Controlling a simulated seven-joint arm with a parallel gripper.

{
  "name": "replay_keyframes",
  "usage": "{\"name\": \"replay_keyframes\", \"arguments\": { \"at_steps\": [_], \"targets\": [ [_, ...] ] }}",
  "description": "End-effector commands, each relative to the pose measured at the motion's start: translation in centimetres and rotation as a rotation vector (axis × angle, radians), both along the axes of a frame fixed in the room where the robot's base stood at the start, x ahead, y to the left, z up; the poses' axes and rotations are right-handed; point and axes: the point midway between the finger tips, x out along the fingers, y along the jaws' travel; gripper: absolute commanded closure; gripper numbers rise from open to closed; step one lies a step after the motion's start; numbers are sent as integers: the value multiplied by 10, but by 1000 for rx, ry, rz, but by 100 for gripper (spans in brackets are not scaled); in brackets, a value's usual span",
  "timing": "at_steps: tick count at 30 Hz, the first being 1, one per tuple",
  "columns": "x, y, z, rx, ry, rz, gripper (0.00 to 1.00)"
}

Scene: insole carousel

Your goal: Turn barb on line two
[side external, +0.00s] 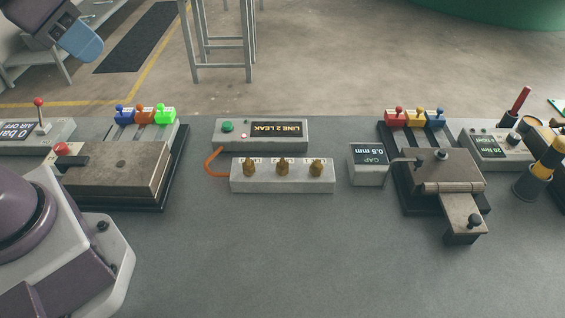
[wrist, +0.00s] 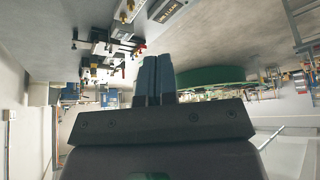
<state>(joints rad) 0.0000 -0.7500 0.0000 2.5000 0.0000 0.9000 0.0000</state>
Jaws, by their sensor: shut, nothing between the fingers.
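A grey block (side external: 282,187) with three brass barbs stands mid-table in the side external view. They are the left barb (side external: 249,168), middle barb (side external: 283,168) and right barb (side external: 316,169). Small labels sit behind them, too small to read surely. Behind the block is a box (side external: 242,141) with a green button and an upside-down display reading "LINE 2 LEAK". An orange hose (side external: 208,162) joins box and block. My gripper (side external: 84,48) is high at the upper left, far from the barbs. In the wrist view its blue fingers (wrist: 157,62) are together and empty.
A plate fixture (side external: 115,165) with coloured knobs stands left, beside a pressure box (side external: 20,132) with a red-tipped lever. Right are a gap box (side external: 368,175), a clamp fixture (side external: 450,172) and a torque box (side external: 490,148). The front middle of the table (side external: 290,255) is clear.

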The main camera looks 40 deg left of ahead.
Motion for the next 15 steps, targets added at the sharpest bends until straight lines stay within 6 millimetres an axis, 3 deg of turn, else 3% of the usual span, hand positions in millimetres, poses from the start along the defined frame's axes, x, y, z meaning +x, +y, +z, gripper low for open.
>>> {"name": "replay_keyframes", "arguments": {
  "at_steps": [3, 6, 10, 15],
  "targets": [
    [0, 0, 0, 0, 0, 0, 100],
    [0, -2, -1, 0, 3, -13, 77],
    [6, -11, -17, -6, 91, -57, 48],
    [37, -29, -39, -51, 253, -90, 48]
  ]
}}
